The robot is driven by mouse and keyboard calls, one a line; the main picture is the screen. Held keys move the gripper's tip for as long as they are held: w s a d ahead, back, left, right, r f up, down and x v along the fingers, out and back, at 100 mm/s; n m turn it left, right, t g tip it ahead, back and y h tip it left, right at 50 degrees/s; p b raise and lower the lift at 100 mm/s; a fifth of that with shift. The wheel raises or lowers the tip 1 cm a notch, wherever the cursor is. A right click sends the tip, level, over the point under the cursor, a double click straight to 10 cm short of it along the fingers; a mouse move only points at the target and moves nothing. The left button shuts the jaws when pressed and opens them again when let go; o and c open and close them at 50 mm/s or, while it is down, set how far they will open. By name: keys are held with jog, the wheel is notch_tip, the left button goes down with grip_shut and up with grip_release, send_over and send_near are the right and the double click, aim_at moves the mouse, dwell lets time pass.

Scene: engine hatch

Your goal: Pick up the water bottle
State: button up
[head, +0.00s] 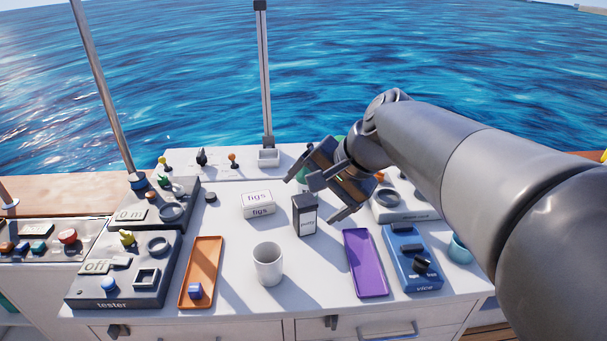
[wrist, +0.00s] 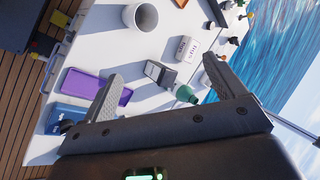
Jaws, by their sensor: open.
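A green rounded object, which looks like the water bottle (wrist: 185,93), shows between the fingers in the wrist view, nearer the right finger. In the head view only bits of green (head: 303,172) show behind my gripper, so most of it is hidden. My gripper (head: 314,198) is open and empty above the back right of the white counter. In the wrist view its two fingers (wrist: 163,85) are spread wide. I cannot tell how far the bottle is below the fingers; no contact shows.
A dark carton (head: 305,216) stands close to the gripper, with a white figs box (head: 258,205) to its left. A white cup (head: 268,265), orange tray (head: 201,272) and purple tray (head: 365,263) lie in front. Control panels (head: 415,258) flank the counter; a post (head: 265,80) rises behind.

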jog(key=w+a+m+t+y, duration=0.1)
jog(key=w+m+y, duration=0.25)
jog(key=w, duration=0.45)
jog(key=w+a+m+y, duration=0.2)
jog(key=w+m, duration=0.2)
jog(key=w, duration=0.4)
jog(key=m+t+y, duration=0.3)
jog(key=m+t, duration=0.3)
jog(key=m, duration=0.6)
send_over(303, 177)
jog(key=w+d, duration=0.1)
jog(key=d, duration=0.3)
notch_tip(303, 177, down, 4)
jog(key=shift+h, duration=0.25)
jog(key=f, duration=1.1)
jog(key=shift+s, duration=0.2)
notch_tip(303, 177, down, 8)
jog(key=shift+r, duration=0.2)
jog(key=x, duration=0.5)
jog(key=c, duration=1.3)
jog(key=shift+r, duration=0.1)
